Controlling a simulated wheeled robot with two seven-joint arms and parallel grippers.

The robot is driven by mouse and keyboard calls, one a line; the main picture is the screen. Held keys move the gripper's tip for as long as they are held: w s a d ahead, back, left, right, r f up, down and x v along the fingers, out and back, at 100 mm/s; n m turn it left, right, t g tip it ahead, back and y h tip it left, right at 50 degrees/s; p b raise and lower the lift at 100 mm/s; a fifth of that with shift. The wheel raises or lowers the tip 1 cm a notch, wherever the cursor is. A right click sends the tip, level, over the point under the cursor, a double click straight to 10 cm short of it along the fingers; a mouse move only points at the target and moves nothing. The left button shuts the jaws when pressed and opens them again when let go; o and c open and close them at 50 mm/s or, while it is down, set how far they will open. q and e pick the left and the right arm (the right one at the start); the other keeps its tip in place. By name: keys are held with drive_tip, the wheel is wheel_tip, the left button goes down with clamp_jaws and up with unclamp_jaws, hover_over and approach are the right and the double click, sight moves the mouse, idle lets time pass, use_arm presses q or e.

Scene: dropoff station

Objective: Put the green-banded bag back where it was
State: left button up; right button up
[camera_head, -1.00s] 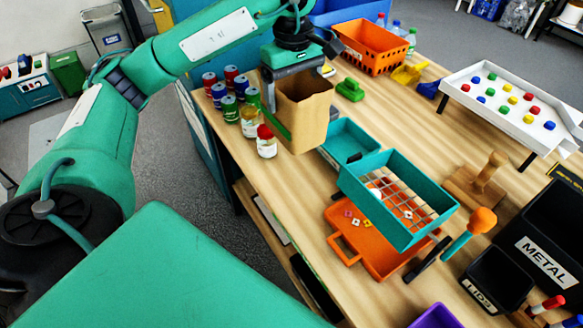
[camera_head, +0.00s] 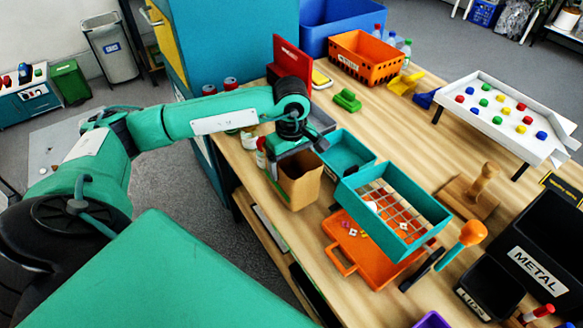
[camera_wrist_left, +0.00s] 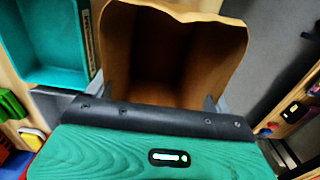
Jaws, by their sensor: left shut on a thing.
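The brown paper bag (camera_head: 303,187) is upright and open at the top, near the table's left edge. My left gripper (camera_head: 292,152) is shut on its upper rim from above. In the left wrist view the bag (camera_wrist_left: 170,50) opens wide beyond the gripper (camera_wrist_left: 160,100), and its inside looks empty. A little green shows at the bag's left side in the head view; most of the band is hidden. I cannot tell whether the bag's base touches the table. My right gripper is not in view.
A teal tray (camera_head: 345,168) and an orange tray (camera_head: 345,262) lie right of the bag, with a teal mesh-bottomed box (camera_head: 437,212) above the orange one. A red-lidded jar (camera_head: 261,143) stands close behind the bag. My arm hides most of the cans (camera_head: 231,84).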

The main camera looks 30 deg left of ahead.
use_arm(q)
wheel_tip(320, 180, down, 3)
drive_tip(key=shift+r, duration=0.2)
drive_tip(key=shift+f, duration=0.4)
drive_tip(key=o, duration=0.8)
drive_tip(key=shift+r, duration=0.1)
